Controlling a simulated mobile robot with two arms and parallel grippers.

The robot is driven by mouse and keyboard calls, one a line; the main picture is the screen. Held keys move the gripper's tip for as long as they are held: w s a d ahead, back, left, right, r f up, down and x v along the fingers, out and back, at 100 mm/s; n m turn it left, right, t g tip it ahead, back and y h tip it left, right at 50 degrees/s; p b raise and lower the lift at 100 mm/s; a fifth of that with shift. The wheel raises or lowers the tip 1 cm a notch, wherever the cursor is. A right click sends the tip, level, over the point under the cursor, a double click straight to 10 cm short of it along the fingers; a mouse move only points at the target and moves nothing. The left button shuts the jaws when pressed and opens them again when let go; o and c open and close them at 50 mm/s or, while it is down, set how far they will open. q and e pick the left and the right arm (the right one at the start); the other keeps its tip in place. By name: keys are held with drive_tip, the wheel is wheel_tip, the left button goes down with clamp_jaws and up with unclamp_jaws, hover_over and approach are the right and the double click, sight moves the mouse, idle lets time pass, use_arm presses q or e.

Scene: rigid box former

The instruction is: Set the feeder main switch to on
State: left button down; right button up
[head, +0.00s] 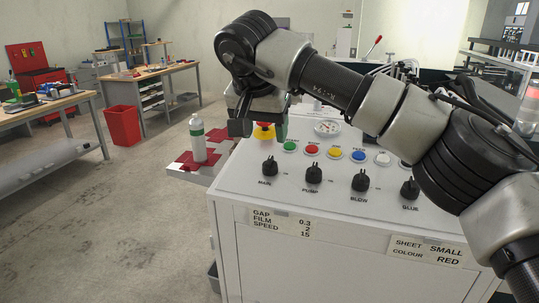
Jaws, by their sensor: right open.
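The feeder control panel (317,192) is a white cabinet top in front of me. Its main switch (269,165) is a black rotary knob at the left end of a row of similar knobs, labelled MAIN. My right gripper (258,128) hangs from the arm that comes in from the right. It is open, over the panel's back left, at the red and yellow emergency stop button (264,132). In the picture it is above the main switch and apart from it. Which way the knob is set is too small to tell. My left gripper is not in view.
The panel also carries PUMP (313,174), BLOW (360,181) and GLUE (409,189) knobs, coloured buttons and a gauge (328,127). A white bottle (197,139) stands on a red-patterned ledge at the left. Workbenches and a red bin (123,126) are farther back; the left floor is clear.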

sight(269, 160)
drive_tip(key=f, duration=0.2)
drive_tip(key=shift+d+f+p, duration=0.2)
drive_tip(key=shift+f+p, duration=0.15)
drive_tip(key=shift+f, duration=0.05)
drive_tip(key=shift+w+x, duration=0.2)
drive_tip(key=shift+x, duration=0.85)
drive_tip(key=x, duration=0.2)
drive_tip(key=p+x, duration=0.1)
drive_tip(key=shift+w+f, duration=0.2)
drive_tip(key=shift+w, duration=0.25)
drive_tip(key=shift+f, duration=0.3)
drive_tip(key=shift+c, duration=1.6)
drive_tip(key=c, duration=0.6)
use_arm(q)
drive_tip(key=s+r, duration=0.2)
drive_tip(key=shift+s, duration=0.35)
use_arm(e)
drive_tip(key=shift+o, duration=0.2)
